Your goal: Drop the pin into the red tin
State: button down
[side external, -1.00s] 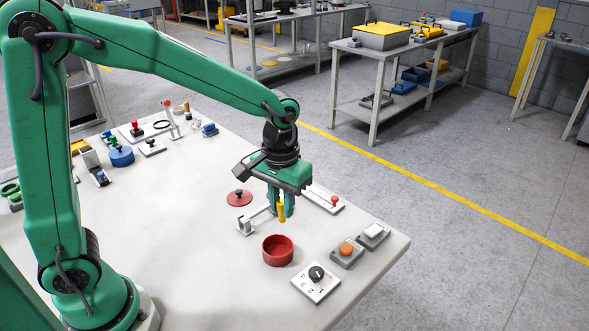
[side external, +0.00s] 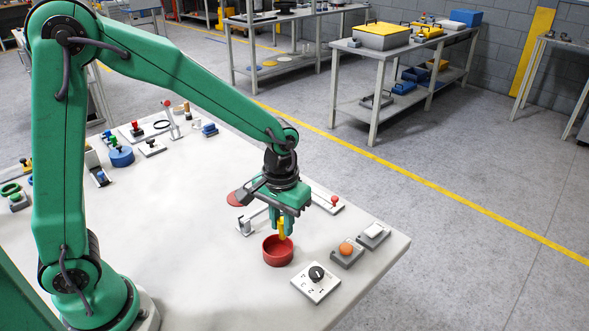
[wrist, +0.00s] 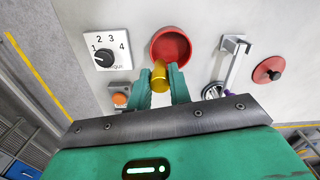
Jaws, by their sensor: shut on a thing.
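The pin (side external: 282,228) is a yellow cylinder, upright between the green fingers of my gripper (side external: 282,224). My gripper is shut on it. In the side view its lower end overlaps the red tin (side external: 277,257), a round open tin on the white table; I cannot tell whether it is inside the rim. In the wrist view the pin (wrist: 159,76) shows between my fingertips (wrist: 161,86), at the lower edge of the red tin (wrist: 158,35), whose visible floor is empty.
A dial plate (side external: 315,281) and an orange button box (side external: 347,254) stand right of the tin. A grey lever bracket (side external: 245,227) is behind it to the left. A slider with a red knob (side external: 333,200) is behind my gripper. The table front left is clear.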

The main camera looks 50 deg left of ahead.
aim_at(282, 220)
jog(key=shift+f, duration=0.45)
jog(key=c, duration=1.2)
grip_release()
jog(key=shift+r, duration=0.1)
notch_tip(282, 220, up, 7)
jog(key=shift+r, duration=0.3)
